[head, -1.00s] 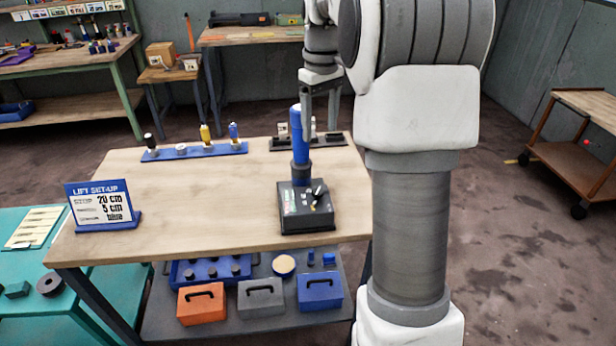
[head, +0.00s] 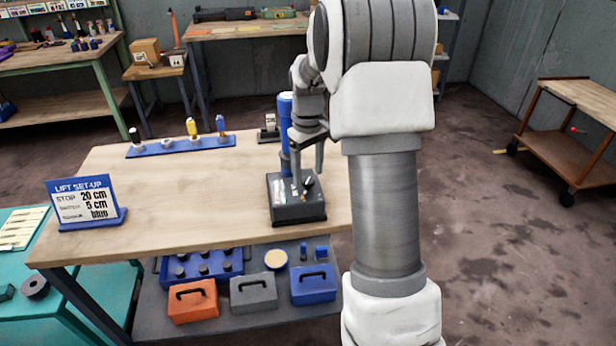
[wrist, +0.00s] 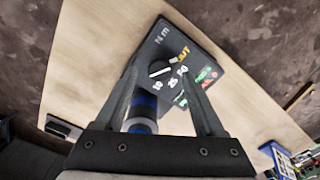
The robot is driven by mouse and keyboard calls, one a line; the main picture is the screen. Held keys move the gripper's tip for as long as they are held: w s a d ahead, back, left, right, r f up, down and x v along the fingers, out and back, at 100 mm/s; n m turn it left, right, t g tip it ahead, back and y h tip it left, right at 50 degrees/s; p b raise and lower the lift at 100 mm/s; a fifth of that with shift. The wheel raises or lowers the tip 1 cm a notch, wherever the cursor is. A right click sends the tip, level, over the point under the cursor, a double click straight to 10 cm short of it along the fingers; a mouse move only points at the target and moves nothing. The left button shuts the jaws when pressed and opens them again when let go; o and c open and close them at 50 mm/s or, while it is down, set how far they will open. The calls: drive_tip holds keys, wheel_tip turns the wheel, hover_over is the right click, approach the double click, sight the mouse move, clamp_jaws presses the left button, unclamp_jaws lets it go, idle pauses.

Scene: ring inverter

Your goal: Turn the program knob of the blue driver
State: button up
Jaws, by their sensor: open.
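The blue driver (head: 285,112) stands upright at the back of a dark control box (head: 298,210) near the table's right end. It also shows in the wrist view (wrist: 143,107), low between my fingers. The program knob (wrist: 160,69) is a round dark dial with a white pointer line on the box's top, with printed numbers around it. My gripper (head: 307,168) is open and points down over the box, in front of the driver. In the wrist view my gripper's fingertips (wrist: 157,72) appear on either side of the knob; contact cannot be told.
A blue rack (head: 180,148) with several small tools stands at the table's back. A set-up sign (head: 88,203) stands at the left. The table middle (head: 190,190) is clear. Coloured boxes sit on the shelf below, including an orange one (head: 192,301).

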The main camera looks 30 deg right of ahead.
drive_tip(key=shift+f, duration=0.85)
clamp_jaws()
